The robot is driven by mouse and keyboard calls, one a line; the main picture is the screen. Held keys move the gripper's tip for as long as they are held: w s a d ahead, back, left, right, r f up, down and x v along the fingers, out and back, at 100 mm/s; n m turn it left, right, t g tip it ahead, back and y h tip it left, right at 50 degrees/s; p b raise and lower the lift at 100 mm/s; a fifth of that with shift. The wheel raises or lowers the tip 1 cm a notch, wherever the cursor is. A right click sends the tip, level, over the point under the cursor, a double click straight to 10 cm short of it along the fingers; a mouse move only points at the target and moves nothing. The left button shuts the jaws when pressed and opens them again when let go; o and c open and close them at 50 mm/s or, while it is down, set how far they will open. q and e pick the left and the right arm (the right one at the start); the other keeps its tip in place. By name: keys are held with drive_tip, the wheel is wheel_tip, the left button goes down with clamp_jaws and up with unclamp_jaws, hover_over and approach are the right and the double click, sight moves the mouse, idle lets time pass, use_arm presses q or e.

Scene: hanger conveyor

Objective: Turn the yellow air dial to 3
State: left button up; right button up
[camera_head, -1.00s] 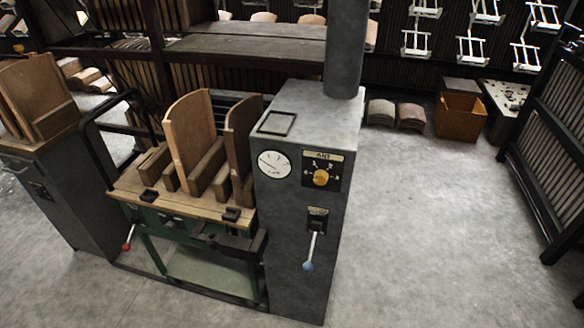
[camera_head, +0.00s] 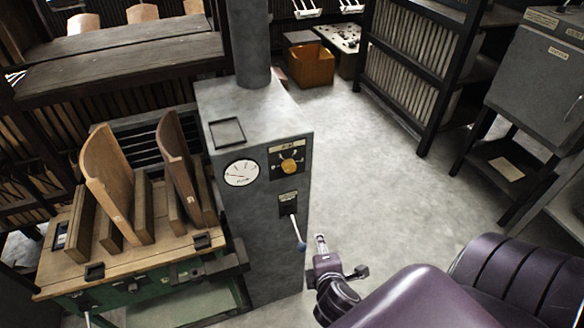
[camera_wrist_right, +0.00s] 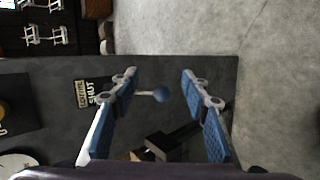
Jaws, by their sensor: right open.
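The yellow air dial (camera_head: 289,166) is a small round knob on a dark plate on the front of the grey cabinet (camera_head: 262,215). Its digits are too small to read. At the left edge of the right wrist view, part of the yellow knob (camera_wrist_right: 3,110) shows. My right gripper (camera_head: 320,241) is low, to the right of and below the dial, apart from it. In the right wrist view the gripper (camera_wrist_right: 160,82) is open and empty, its blue-padded fingers spread wide. The blue ball of a lever (camera_wrist_right: 161,95) appears between the fingers. My left gripper is out of view.
A white gauge (camera_head: 242,173) sits left of the dial. The lever (camera_head: 294,230) with the blue ball juts out below the dial. A wooden press bench (camera_head: 150,245) stands left. A dark rack (camera_head: 425,75) and grey cabinet stand right. The floor right of the dial cabinet is clear.

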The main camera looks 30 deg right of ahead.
sight(290, 170)
drive_tip(key=w+d+r+n+t+h, duration=0.1)
drive_tip(key=d+r+n+t, duration=0.15)
drive_tip(key=r, duration=0.45)
drive_tip(key=w+d+r+n+t+h, duration=0.15)
drive_tip(key=r+n, duration=0.25)
drive_tip(key=r, duration=0.4)
drive_tip(key=w+a+r+n+t+y+p, duration=0.1)
drive_tip(key=w+n, duration=0.2)
drive_tip(key=n, duration=0.2)
drive_tip(key=w+a+r+n+t+y+p, duration=0.1)
drive_tip(key=w+n+t, duration=0.1)
drive_tip(key=w+n, duration=0.2)
drive_tip(key=w+a+r+n+t+y+p, duration=0.1)
drive_tip(key=w+a+n, duration=0.1)
drive_tip(key=n, duration=0.4)
drive_tip(key=shift+w+a+r+n+t, duration=0.1)
drive_tip(key=shift+w+r+n+t, duration=0.05)
drive_tip(key=shift+w, duration=0.25)
drive_tip(key=shift+w+r+n+t, duration=0.1)
drive_tip(key=shift+w+r+t, duration=0.05)
drive_tip(key=shift+w, duration=0.25)
drive_tip(key=shift+w+f, duration=0.1)
drive_tip(key=shift+w, duration=0.35)
